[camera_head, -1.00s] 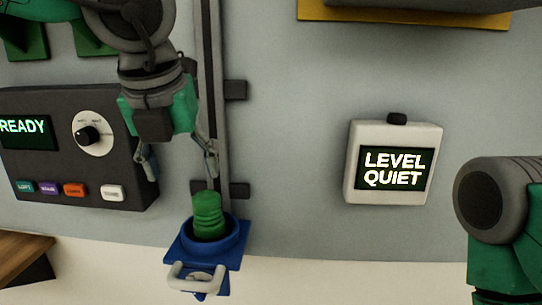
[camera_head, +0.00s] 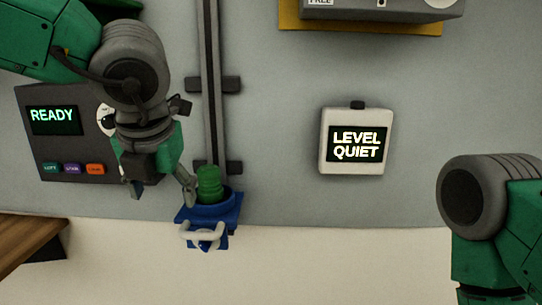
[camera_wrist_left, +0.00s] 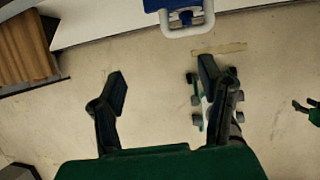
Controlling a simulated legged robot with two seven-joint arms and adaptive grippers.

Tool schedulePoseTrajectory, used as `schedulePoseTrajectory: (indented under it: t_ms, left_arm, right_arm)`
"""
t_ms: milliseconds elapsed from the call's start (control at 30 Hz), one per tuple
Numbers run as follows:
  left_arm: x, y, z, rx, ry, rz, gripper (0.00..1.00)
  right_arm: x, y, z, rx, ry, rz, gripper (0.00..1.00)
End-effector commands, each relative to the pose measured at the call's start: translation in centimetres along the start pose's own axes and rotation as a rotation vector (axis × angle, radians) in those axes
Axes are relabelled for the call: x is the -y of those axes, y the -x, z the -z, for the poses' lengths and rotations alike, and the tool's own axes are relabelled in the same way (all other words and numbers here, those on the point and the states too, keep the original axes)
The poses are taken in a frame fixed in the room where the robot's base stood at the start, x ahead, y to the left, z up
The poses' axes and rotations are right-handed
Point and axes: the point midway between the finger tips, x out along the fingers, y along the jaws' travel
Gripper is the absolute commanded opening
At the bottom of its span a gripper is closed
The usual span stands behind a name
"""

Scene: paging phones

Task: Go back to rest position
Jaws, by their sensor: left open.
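My left gripper (camera_head: 162,192) hangs pointing down in the head view, in front of the wall. It is open, and nothing shows between its fingers. It also shows open and empty in the left wrist view (camera_wrist_left: 165,85), over the floor. In the head view its right finger is just left of a green ribbed cylinder (camera_head: 209,184); whether they touch, I cannot tell. The cylinder stands upright in a blue holder (camera_head: 228,212) with a pale handle (camera_head: 203,238). My right arm shows at the right edge, but its gripper is out of view.
A dark panel (camera_head: 88,178) reading READY, with coloured buttons, is partly behind my left gripper. A white box (camera_head: 355,112) reading LEVEL QUIET is on the wall. A vertical rail (camera_head: 211,70) runs above the holder. A wooden surface (camera_head: 30,240) is lower left.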

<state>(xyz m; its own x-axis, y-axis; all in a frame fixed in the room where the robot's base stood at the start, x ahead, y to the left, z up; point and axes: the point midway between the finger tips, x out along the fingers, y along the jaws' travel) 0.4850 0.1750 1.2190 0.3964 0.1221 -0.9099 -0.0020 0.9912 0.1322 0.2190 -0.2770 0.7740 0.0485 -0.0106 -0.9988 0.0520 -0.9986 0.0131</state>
Motion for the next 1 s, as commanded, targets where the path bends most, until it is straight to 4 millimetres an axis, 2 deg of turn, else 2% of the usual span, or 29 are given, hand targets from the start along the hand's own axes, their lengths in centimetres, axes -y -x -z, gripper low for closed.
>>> schedulePoseTrajectory:
  t_ms: [167, 267, 367, 467, 500, 567, 600, 667, 700, 767, 833, 900, 1000]
  left_arm:
    - [-1.3, -5.1, 1.2, 0.007, -0.189, -0.091, 0.63]
    - [-2.5, -8.9, 2.1, 0.006, -0.345, -0.150, 0.63]
    - [-3.7, -13.7, 3.6, -0.006, -0.560, -0.212, 0.63]
    - [-4.9, -19.9, 6.6, -0.035, -0.888, -0.266, 0.63]
    - [-5.2, -22.5, 8.2, -0.050, -1.045, -0.277, 0.63]
    - [-5.5, -26.1, 11.0, -0.070, -1.291, -0.278, 0.63]
    - [-5.5, -28.2, 13.1, -0.080, -1.457, -0.266, 0.63]
    - [-5.5, -31.1, 16.6, -0.094, -1.706, -0.230, 0.63]
    - [-5.2, -32.8, 19.2, -0.098, -1.872, -0.191, 0.63]
    - [-5.0, -34.8, 23.2, -0.095, -2.111, -0.118, 0.63]
    - [-4.7, -36.6, 28.2, -0.073, -2.370, -0.005, 0.63]
    - [-4.4, -37.6, 32.9, -0.032, -2.596, 0.123, 0.63]
    - [-4.2, -38.0, 38.5, 0.050, -2.843, 0.302, 0.63]
  right_arm:
    - [0.0, -0.6, 0.0, 0.000, -0.001, 0.000, 0.40]
    - [0.0, -1.0, -0.1, 0.001, -0.001, 0.000, 0.40]
    - [0.0, -1.5, -0.1, 0.001, -0.001, 0.000, 0.40]
    - [0.0, -2.3, -0.2, 0.001, -0.001, 0.000, 0.40]
    - [0.0, -2.6, -0.2, 0.001, -0.001, 0.000, 0.40]
    - [0.0, -3.1, -0.2, 0.001, -0.001, 0.000, 0.40]
    - [0.0, -3.4, -0.2, 0.001, -0.001, 0.000, 0.40]
    - [0.0, -3.9, -0.2, 0.001, -0.001, 0.000, 0.40]
    - [0.0, -4.2, -0.3, 0.001, -0.001, 0.000, 0.40]
    - [0.0, -4.6, -0.3, 0.001, 0.000, 0.000, 0.40]
    - [0.0, -5.1, -0.3, 0.001, 0.000, 0.000, 0.40]
    - [0.0, -5.5, -0.3, 0.001, -0.001, 0.000, 0.40]
    - [0.0, -5.9, -0.4, 0.001, 0.000, 0.000, 0.40]
